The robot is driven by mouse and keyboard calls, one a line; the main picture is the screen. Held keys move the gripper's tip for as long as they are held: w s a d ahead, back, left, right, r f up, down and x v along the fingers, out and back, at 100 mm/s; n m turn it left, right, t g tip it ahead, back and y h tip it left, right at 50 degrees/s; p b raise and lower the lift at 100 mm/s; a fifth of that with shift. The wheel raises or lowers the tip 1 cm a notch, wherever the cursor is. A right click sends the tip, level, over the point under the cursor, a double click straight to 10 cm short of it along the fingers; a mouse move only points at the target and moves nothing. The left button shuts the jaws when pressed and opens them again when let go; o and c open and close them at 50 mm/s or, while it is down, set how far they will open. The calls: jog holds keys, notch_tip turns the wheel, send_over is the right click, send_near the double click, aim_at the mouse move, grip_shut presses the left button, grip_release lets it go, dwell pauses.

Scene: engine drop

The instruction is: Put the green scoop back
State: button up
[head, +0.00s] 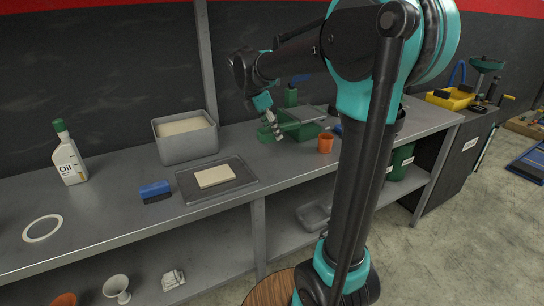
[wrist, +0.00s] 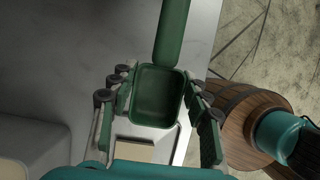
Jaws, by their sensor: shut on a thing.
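The green scoop (wrist: 157,98) is between the fingers of my gripper (wrist: 156,88) in the wrist view. Its square, open bowl faces the camera and looks empty. Its handle points to the top of that view and runs out of the frame. The fingers are shut on both sides of the bowl. In the head view my gripper (head: 273,128) is over the back middle of the bench, beside green shapes (head: 300,130). I cannot clearly tell the scoop from those shapes there.
The grey bench (head: 120,210) carries a grey bin (head: 187,146), a dark tray (head: 245,179) with a cream block (head: 215,176), a blue brush (head: 155,191), an oil bottle (head: 68,158), a white ring (head: 42,228) and an orange cup (head: 325,143). A wooden round top (head: 268,291) stands in front.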

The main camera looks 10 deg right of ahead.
notch_tip(320, 180, down, 10)
jog(key=shift+f, duration=0.15)
jog(key=o, duration=1.2)
